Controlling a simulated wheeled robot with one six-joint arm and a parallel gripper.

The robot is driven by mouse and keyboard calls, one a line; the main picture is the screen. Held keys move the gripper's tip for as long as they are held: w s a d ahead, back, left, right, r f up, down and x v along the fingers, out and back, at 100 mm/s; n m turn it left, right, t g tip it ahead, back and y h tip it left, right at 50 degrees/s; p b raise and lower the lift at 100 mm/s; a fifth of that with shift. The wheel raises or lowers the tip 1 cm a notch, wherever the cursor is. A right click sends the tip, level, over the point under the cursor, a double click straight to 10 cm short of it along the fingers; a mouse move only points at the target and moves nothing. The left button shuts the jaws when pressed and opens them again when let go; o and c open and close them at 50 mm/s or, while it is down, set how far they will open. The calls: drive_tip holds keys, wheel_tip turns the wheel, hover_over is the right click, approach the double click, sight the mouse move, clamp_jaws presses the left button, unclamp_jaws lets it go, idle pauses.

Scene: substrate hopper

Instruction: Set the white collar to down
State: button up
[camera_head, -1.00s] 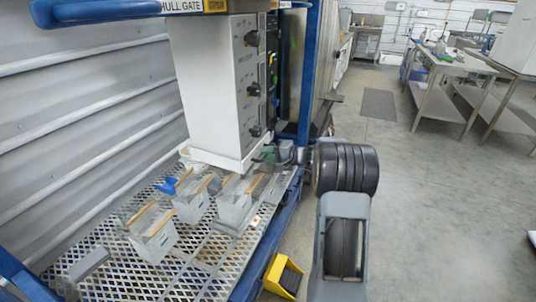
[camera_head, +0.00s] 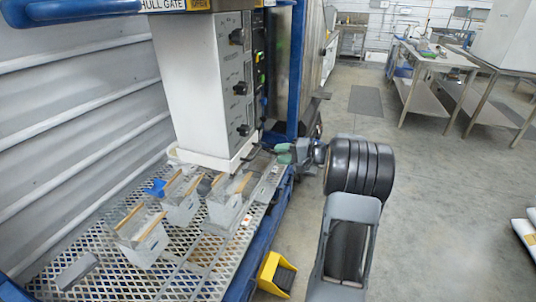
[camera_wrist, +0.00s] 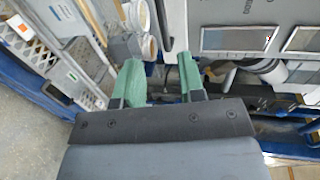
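A white rim (camera_head: 205,160) runs around the bottom of the tall white box, just above the mesh shelf; it may be the white collar, but I cannot be sure. In the wrist view, white round parts (camera_wrist: 140,16) show beyond the left finger, and a white cylinder (camera_wrist: 265,68) lies under a grey panel at the right. I cannot tell which of these is the collar or how it is set. My gripper (camera_head: 287,152) is beside the box's lower right corner. In the wrist view its green fingers (camera_wrist: 160,80) are apart, with nothing visibly held between them.
A blue post (camera_head: 300,70) stands behind the gripper. A yellow step (camera_head: 276,274) is on the floor. The floor at the right is open, with tables (camera_head: 436,60) beyond.

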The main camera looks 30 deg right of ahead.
drive_tip(key=shift+v, duration=2.1)
drive_tip(key=s+a+f+m+g+h, duration=0.2)
drive_tip(key=s+a+f+g, duration=0.1)
drive_tip(key=s+f+g, duration=0.3)
drive_tip(key=s+a+r+n+g+h+p, duration=0.25)
drive_tip(key=s+a+p, duration=0.2)
drive_tip(key=a, duration=0.25)
drive_tip(key=s+a+r+n+h+p, duration=0.6)
drive_tip(key=s+a+r+n+p, duration=0.2)
drive_tip(key=a+r, duration=0.4)
drive_tip(key=shift+s+r+n+t+p, duration=0.35)
drive_tip(key=shift+s+r+n, duration=0.2)
drive_tip(key=shift+s+r, duration=0.4)
